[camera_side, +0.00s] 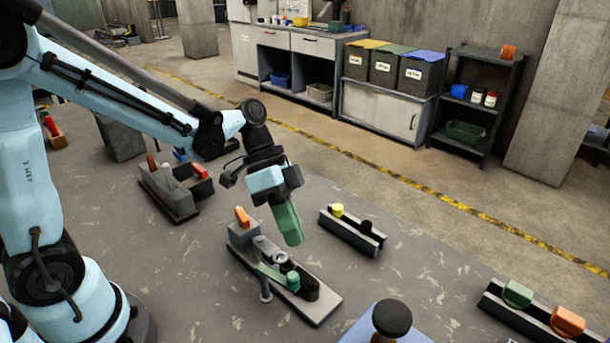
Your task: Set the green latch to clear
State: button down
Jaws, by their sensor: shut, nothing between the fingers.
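The green latch (275,273) is a flat green arm with a raised green knob (293,281). It lies on a long grey base plate (318,305), between a grey round pivot part and a dark round part. I cannot read any "clear" mark. My gripper (294,241) points down above and slightly behind the latch, with its green end shut and empty. It appears apart from the latch, though the exact gap is hard to judge.
An orange handle (242,217) stands on a grey block at the plate's far end. A rail with a yellow knob (337,210) lies to the right. A dark knob (392,318) on a blue base stands in front. A rail with green and orange blocks (517,293) sits far right.

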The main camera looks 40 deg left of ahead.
jog(key=v, duration=0.9)
jog(key=s+a+f+n+t+y, duration=0.2)
jog(key=n+t+y, duration=0.5)
jog(key=n, duration=0.4)
jog(key=s+a+t, duration=0.1)
jog(key=a, duration=0.1)
jog(key=shift+s+a+f, duration=0.2)
jog(key=shift+a+f, duration=0.05)
jog(key=shift+f, duration=0.05)
